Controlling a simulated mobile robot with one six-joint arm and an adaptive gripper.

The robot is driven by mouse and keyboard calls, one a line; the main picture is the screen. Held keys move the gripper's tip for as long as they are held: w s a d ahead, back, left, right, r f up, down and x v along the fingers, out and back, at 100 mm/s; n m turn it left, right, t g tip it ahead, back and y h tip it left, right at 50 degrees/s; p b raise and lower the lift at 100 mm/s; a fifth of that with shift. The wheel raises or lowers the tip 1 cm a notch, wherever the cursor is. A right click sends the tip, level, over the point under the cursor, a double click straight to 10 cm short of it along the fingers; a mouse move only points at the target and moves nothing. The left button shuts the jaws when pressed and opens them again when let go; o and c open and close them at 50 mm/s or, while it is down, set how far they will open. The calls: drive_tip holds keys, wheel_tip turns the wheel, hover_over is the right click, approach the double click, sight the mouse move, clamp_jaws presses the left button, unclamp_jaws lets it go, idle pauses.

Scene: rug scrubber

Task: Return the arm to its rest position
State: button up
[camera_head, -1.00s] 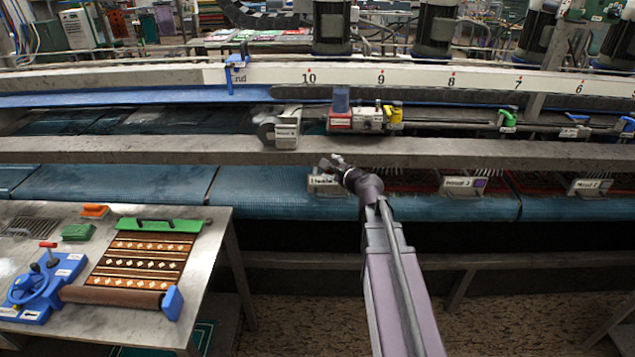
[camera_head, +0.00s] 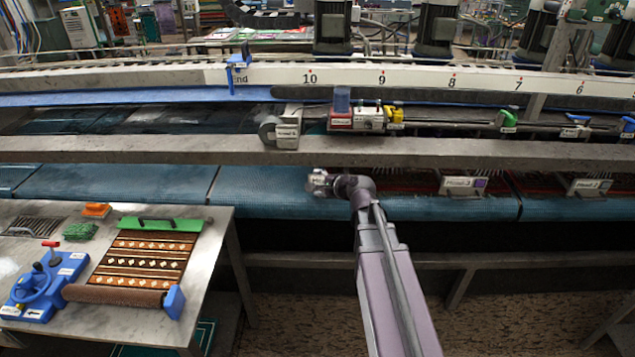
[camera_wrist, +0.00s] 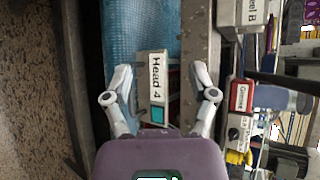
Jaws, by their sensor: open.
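My gripper (camera_wrist: 160,95) is open in the wrist view, with its two fingers spread apart. A grey block labelled "Head 4" (camera_wrist: 152,78) shows between and beyond the fingers; I cannot tell how far off it is, and nothing is clearly gripped. In the head view my arm reaches out from the bottom centre, and my gripper (camera_head: 318,183) is at its end, pointing left over the blue belt (camera_head: 265,190). In that view the gripper covers most of the Head 4 block.
A concrete beam (camera_head: 450,152) runs just behind the gripper. Beyond it are a red Grinder unit (camera_head: 340,121) and a Wheel B block (camera_head: 287,136). A metal table (camera_head: 210,260) at left holds a patterned rug (camera_head: 146,262) and a blue wheel control (camera_head: 40,285).

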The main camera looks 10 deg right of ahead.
drive_tip(key=s+a+f+n+g, duration=0.5)
drive_tip(key=s+f+n, duration=0.1)
drive_tip(key=s+n, duration=0.2)
drive_tip(key=s+f+n+g+h, duration=0.2)
drive_tip(key=s+n+g, duration=0.1)
drive_tip(key=s, duration=0.3)
drive_tip(key=s+d+f+n+g+h, duration=0.1)
drive_tip(key=s+f+n+g+h, duration=0.1)
drive_tip(key=s+n, duration=0.3)
drive_tip(key=shift+s+d+f+n+g+h, duration=0.15)
drive_tip(key=shift+s+f+n+g+h, duration=0.2)
drive_tip(key=shift+s+g+h, duration=0.7)
drive_tip(key=shift+s+y, duration=0.15)
drive_tip(key=shift+y, duration=0.2)
drive_tip(key=shift+c, duration=1.2)
